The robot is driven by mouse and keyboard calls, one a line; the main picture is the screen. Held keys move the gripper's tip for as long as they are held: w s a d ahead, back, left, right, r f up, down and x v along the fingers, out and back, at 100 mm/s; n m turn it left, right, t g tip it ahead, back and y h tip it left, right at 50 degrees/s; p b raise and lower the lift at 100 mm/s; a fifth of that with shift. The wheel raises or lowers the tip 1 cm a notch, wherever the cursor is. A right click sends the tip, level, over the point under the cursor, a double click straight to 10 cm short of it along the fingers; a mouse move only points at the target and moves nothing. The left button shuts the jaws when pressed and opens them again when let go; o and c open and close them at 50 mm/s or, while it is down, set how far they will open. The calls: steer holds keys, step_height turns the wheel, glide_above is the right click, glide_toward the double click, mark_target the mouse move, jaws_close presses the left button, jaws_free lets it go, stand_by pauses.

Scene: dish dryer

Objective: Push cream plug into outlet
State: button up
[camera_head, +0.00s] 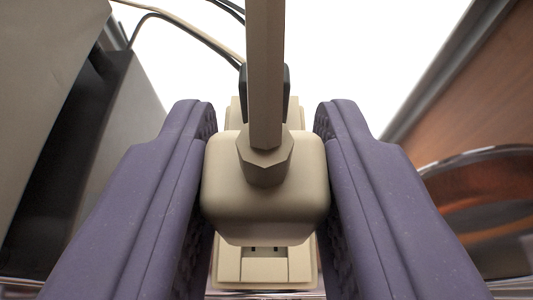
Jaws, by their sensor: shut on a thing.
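The cream plug (266,205) is between the two purple fingers of my gripper (265,170), in the middle of the view. The gripper is shut on its sides. A thick cream cord (264,70) rises from the back of the plug toward the top of the view. A cream outlet strip (265,270) shows beyond the plug, below and a little above it. Two small dark slots show just under the plug's lower edge. The plug's front and prongs are hidden, so I cannot tell whether they touch or enter the outlet.
A black plug (286,92) shows behind the cord on the strip's upper part. Thin cables (180,22) run at the upper left. A grey and black box-like thing (75,140) stands at left. A glassy orange-brown round dish (480,205) and a brown panel (490,90) are at right.

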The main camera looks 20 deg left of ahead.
mark_target(264, 230)
steer(key=shift+f+b, duration=0.65)
steer(key=shift+f, duration=0.55)
steer(key=shift+f+b, duration=0.9)
steer(key=shift+f, duration=0.35)
stand_by(0.5)
steer(key=o, duration=1.1)
steer(key=shift+o, duration=0.2)
steer(key=p+v, duration=0.1)
steer(key=v, duration=0.7)
steer(key=shift+p, duration=0.3)
steer(key=shift+r, duration=0.1)
